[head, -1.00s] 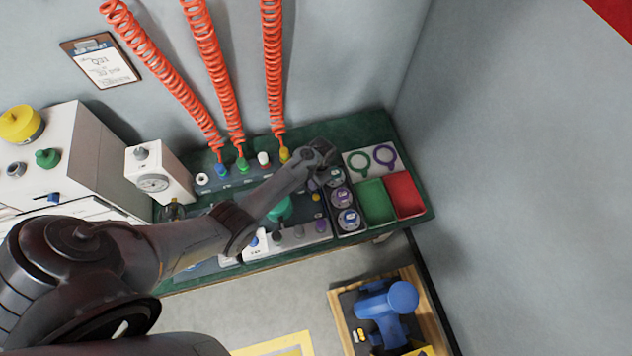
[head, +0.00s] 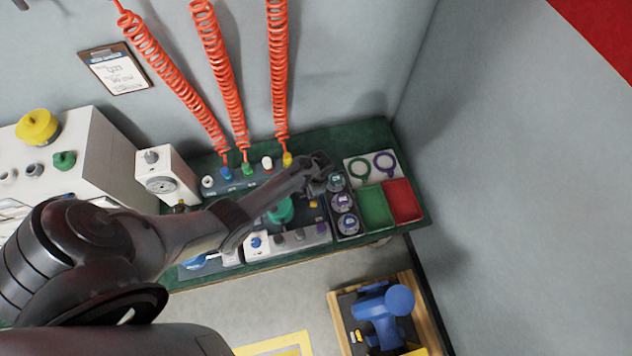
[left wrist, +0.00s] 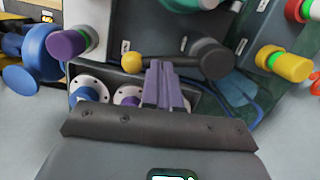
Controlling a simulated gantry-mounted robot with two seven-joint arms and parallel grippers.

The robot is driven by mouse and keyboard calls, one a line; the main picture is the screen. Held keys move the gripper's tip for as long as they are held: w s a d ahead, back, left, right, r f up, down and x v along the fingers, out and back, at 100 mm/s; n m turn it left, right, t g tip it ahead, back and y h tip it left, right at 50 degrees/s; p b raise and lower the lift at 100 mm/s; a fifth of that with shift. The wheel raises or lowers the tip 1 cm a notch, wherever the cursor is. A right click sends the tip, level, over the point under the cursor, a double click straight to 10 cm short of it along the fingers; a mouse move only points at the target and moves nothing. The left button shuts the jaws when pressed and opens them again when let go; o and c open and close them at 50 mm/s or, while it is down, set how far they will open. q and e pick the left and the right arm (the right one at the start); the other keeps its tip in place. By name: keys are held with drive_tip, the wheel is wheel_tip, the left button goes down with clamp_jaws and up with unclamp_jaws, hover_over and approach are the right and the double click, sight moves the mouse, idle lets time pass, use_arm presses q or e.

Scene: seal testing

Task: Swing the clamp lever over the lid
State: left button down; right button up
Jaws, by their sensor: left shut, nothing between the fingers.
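The clamp lever (left wrist: 172,62) is a dark bar in the left wrist view, with a yellow ball knob (left wrist: 132,62) at its left end and a thick dark round end (left wrist: 209,59) at its right. A teal round part, apparently the lid (left wrist: 197,3), is cut off by the top edge; in the head view it (head: 281,211) shows just left of my left gripper. My left gripper (head: 316,186) is over the fixture's right end. Its fingers (left wrist: 164,68) are shut and empty, with tips at the lever bar between knob and round end; I cannot tell if they touch. My right gripper is not in view.
Right of the gripper are a rack of round parts (head: 346,224), a green bin (head: 375,207) and a red bin (head: 404,200). Coiled red hoses (head: 280,75) hang behind. A gauge box (head: 164,182) stands left. A purple knob (left wrist: 68,44) is near the lever.

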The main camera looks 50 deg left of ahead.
use_arm(q)
drive_tip(key=shift+s+a+f+m+t+y+p, duration=0.1)
drive_tip(key=shift+s+a+m+t+y+p, duration=0.15)
drive_tip(key=shift+s+a+m+p, duration=1.3)
drive_tip(key=shift+s+r+m+t+y+b, duration=0.15)
drive_tip(key=shift+s+m, duration=0.35)
drive_tip(key=shift+m, duration=2.2)
drive_tip(key=shift+s+a+f+m+t+y+p, duration=0.25)
drive_tip(key=shift+s+a+m+p, duration=0.65)
drive_tip(key=shift+m, duration=1.25)
drive_tip(key=shift+s+a+r+m, duration=0.15)
drive_tip(key=shift+s+m, duration=0.1)
drive_tip(key=shift+m, duration=0.25)
drive_tip(key=shift+t, duration=0.25)
drive_tip(key=shift+d+r, duration=0.35)
drive_tip(key=shift+r, duration=0.05)
drive_tip(key=d+r+p, duration=0.4)
drive_tip(key=r+p, duration=0.1)
drive_tip(key=r, duration=0.6)
drive_tip(key=shift+w+d, duration=0.15)
drive_tip(key=shift+w, duration=0.15)
